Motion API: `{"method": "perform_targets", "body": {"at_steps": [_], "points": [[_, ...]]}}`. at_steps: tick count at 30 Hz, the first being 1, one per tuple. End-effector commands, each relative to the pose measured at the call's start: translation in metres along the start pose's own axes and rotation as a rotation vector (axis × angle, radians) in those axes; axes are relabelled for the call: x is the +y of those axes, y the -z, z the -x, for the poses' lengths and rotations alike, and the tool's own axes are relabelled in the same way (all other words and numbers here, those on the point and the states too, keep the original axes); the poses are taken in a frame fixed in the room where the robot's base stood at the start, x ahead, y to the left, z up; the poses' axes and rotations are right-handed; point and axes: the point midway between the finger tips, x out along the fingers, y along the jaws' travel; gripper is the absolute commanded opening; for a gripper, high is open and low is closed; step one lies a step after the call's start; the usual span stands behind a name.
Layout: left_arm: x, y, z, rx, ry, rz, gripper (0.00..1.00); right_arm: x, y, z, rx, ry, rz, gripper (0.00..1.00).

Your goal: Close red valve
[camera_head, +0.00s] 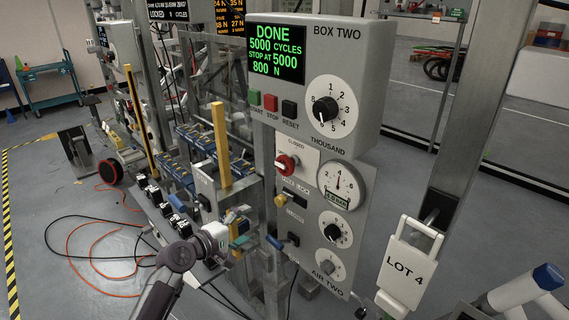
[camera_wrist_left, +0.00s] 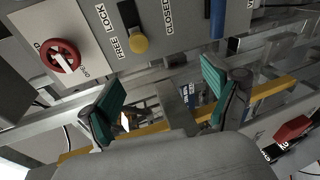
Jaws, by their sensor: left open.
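The red valve (camera_head: 286,165) is a round red knob with a white bar handle on a light plate of the grey machine, with a "CLOSED" label above it. It also shows at the upper left of the left wrist view (camera_wrist_left: 60,57), where an "OPEN" label lies beside it. I cannot tell the exact handle setting. My left gripper (camera_head: 238,242) is below and left of the valve, apart from it. In the left wrist view its two teal-padded fingers (camera_wrist_left: 164,98) are spread with nothing between them. My right gripper is not in view.
A yellow knob (camera_wrist_left: 138,44) marked "FREE LOCK" and a blue handle (camera_head: 275,242) sit near the valve. A yellow upright bar (camera_head: 220,145) stands left of it. A white "LOT 4" tag (camera_head: 404,266) hangs at right. Cables lie on the floor at left.

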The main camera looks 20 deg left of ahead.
Motion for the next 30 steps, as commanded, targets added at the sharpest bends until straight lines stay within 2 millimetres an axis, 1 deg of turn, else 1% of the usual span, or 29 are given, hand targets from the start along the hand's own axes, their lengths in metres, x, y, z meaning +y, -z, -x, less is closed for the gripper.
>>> {"method": "perform_targets", "body": {"at_steps": [1, 3, 6, 7, 10, 14, 17, 24, 27, 30], "points": [[0.043, -0.005, 0.008, -0.032, -0.07, 0.031, 0.88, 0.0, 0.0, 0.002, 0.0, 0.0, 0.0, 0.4], [0.084, -0.012, 0.019, -0.077, -0.139, 0.074, 0.88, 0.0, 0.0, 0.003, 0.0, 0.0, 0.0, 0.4], [0.118, -0.021, 0.031, -0.122, -0.196, 0.109, 0.88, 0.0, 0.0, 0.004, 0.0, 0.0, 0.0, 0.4], [0.124, -0.023, 0.033, -0.132, -0.206, 0.115, 0.88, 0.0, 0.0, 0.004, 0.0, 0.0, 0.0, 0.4], [0.134, -0.025, 0.033, -0.144, -0.22, 0.127, 0.88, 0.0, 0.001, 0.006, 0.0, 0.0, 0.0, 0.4], [0.139, -0.027, 0.019, -0.144, -0.222, 0.129, 0.88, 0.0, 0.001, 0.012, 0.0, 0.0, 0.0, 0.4], [0.144, -0.029, 0.0, -0.144, -0.222, 0.13, 0.88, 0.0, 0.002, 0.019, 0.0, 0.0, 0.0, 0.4], [0.155, -0.037, -0.051, -0.144, -0.22, 0.128, 0.88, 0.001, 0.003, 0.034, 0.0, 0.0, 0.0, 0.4], [0.158, -0.039, -0.068, -0.143, -0.22, 0.127, 0.88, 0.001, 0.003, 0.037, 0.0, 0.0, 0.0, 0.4], [0.16, -0.04, -0.082, -0.142, -0.219, 0.127, 0.88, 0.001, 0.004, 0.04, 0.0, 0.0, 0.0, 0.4]]}}
